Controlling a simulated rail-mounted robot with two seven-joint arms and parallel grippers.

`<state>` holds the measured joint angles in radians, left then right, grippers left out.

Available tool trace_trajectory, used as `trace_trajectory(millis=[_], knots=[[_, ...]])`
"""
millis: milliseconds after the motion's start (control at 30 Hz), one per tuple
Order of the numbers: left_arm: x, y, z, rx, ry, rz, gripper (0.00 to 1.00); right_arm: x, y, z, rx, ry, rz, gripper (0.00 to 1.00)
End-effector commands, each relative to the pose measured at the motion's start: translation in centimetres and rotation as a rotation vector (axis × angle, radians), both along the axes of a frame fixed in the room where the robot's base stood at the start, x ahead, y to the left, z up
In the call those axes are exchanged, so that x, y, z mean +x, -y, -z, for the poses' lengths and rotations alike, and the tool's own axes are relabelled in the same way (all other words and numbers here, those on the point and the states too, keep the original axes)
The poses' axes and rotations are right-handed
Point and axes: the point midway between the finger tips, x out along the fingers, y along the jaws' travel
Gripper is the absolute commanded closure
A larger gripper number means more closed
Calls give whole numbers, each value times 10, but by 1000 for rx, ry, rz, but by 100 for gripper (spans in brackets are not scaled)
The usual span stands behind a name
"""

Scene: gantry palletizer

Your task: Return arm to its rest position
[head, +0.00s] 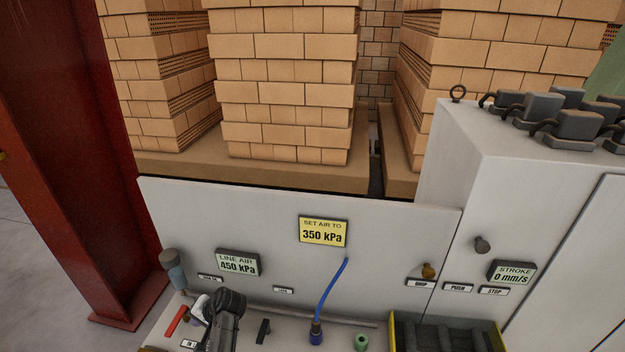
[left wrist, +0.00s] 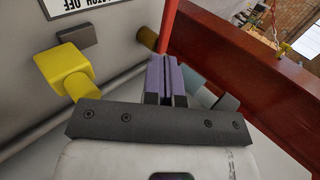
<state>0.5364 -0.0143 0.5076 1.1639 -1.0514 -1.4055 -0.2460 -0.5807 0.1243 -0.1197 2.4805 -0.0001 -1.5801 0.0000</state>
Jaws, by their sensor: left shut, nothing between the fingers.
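My left gripper shows in the left wrist view (left wrist: 163,75) with its two purple-padded fingers together and nothing between them. In the head view my left arm (head: 224,312) comes in at the bottom, low in front of the grey panel (head: 190,215), close to a red handle (head: 176,320). The fingertips are hard to make out there. In the left wrist view a yellow knob (left wrist: 65,72) stands left of the fingers, apart from them. My right gripper is not in view.
A blue hose (head: 332,290), a green fitting (head: 361,341) and a dark tray with yellow edges (head: 433,335) lie to the right. A red steel column (head: 75,150) stands at left. Stacked bricks (head: 285,90) stand behind the panel. A grey cabinet (head: 520,210) stands at right.

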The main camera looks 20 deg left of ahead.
Motion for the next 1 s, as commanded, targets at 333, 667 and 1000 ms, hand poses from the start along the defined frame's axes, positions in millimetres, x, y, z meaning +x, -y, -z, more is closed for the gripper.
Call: trace_trajectory(millis=[333, 667, 1000], knots=[[4, 11, 0, -109, 146, -112, 100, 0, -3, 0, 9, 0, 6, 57], [48, 61, -149, -338, 724, -40, 100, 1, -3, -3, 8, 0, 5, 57], [-51, 208, -224, -575, 864, 416, 100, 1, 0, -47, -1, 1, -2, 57]])
